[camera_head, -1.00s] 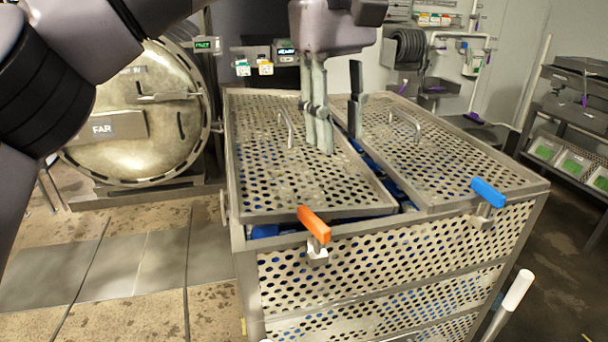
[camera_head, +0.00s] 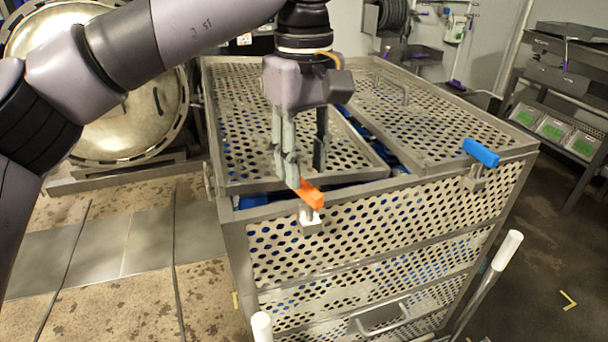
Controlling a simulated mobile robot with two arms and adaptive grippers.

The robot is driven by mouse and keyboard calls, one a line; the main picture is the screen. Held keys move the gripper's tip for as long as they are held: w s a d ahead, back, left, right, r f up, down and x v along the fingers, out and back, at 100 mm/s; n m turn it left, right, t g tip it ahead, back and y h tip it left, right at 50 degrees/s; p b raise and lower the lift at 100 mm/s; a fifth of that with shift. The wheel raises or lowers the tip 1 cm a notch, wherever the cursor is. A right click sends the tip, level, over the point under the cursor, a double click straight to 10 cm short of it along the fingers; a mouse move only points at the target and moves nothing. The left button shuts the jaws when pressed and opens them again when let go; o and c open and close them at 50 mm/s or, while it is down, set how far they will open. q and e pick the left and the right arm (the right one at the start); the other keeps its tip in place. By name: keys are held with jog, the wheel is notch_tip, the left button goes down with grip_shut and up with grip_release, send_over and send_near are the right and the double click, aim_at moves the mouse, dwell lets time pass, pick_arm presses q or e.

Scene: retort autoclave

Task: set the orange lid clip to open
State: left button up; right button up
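The orange lid clip (camera_head: 312,196) sits on the front top rim of the perforated metal basket (camera_head: 375,235), toward its left. Its orange handle slants over the rim above a pale bracket. My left gripper (camera_head: 306,178) points down just above and behind the clip, with its fingers apart. One finger is close to the clip's upper end and partly overlaps it; I cannot tell if they touch. Nothing shows between the fingers. My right gripper is not in view.
A blue clip (camera_head: 480,152) sits on the rim at the right. Two perforated lid halves, left (camera_head: 240,120) and right (camera_head: 430,125), cover the basket, each with handles. A round vessel door (camera_head: 110,110) stands at the left. White-tipped posts (camera_head: 508,250) rise in front.

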aim_at(305, 183)
pick_arm(q)
notch_tip(305, 183, down, 2)
jog(key=shift+s+f, duration=0.1)
jog(key=shift+s, duration=0.05)
jog(key=shift+f, duration=0.55)
jog(key=shift+c, duration=0.6)
grip_shut()
